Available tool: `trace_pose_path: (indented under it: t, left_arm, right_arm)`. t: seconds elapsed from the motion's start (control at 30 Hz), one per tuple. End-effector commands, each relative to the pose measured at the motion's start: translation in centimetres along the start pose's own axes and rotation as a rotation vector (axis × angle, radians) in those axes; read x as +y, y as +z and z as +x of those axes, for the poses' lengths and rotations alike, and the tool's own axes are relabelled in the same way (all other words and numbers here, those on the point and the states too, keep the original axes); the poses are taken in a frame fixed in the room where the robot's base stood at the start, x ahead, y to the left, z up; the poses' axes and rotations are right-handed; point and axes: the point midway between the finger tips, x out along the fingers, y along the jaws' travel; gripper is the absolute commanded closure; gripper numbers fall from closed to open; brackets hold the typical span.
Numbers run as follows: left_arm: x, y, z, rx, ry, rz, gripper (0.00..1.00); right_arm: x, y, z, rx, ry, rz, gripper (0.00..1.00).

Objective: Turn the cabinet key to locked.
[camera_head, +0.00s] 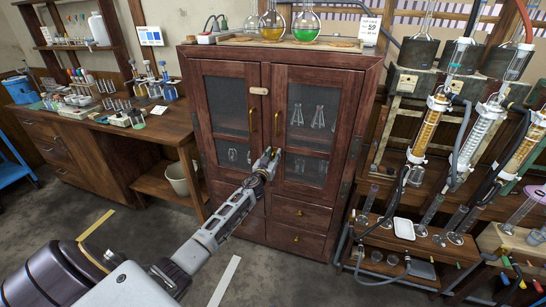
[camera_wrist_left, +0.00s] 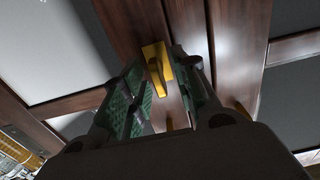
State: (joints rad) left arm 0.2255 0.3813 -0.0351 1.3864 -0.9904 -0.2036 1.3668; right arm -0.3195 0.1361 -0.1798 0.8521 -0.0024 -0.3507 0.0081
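The dark wooden cabinet (camera_head: 318,176) stands in the middle of the head view with both glazed doors shut. My left gripper (camera_head: 271,158) is at the cabinet front, low by the seam between the doors, and hides the key there. In the left wrist view, a brass piece (camera_wrist_left: 157,62), seemingly the key, shows at the seam. The green-padded fingers of my left gripper (camera_wrist_left: 160,78) lie close on either side of it. I cannot tell whether they press on it. My right gripper is not in view.
Brass door handles (camera_head: 251,120) and (camera_head: 277,122) are just above the gripper. Round flasks (camera_head: 306,26) stand on the cabinet top. A glassware rig (camera_head: 455,120) stands close on the right, a wooden bench (camera_head: 150,140) on the left. The floor before the cabinet is clear.

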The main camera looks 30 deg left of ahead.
Motion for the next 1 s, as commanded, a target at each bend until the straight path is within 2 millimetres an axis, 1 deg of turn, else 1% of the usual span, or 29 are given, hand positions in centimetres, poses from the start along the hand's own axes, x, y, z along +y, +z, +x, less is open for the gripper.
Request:
trace_pose_path:
  t: [0.03, 0.23, 0.57, 0.77, 1.0]
  left_arm:
    - [0.0, 0.0, 0.0, 0.000, 0.000, 0.000, 0.74]
    - [0.0, 0.0, 0.0, 0.000, 0.000, 0.000, 1.00]
    - [0.0, 0.0, 0.0, 0.000, 0.000, 0.004, 1.00]
    - [0.0, 0.0, 0.0, 0.000, 0.000, 0.032, 1.00]
    - [0.1, 0.1, 0.0, 0.000, 0.000, 0.112, 1.00]
  right_arm:
    - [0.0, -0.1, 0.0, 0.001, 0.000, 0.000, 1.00]
    - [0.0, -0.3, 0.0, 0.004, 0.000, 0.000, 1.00]
    - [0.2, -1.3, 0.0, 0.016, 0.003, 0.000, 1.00]
    - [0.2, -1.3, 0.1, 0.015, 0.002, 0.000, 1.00]
    - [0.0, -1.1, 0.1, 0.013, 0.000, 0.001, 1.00]
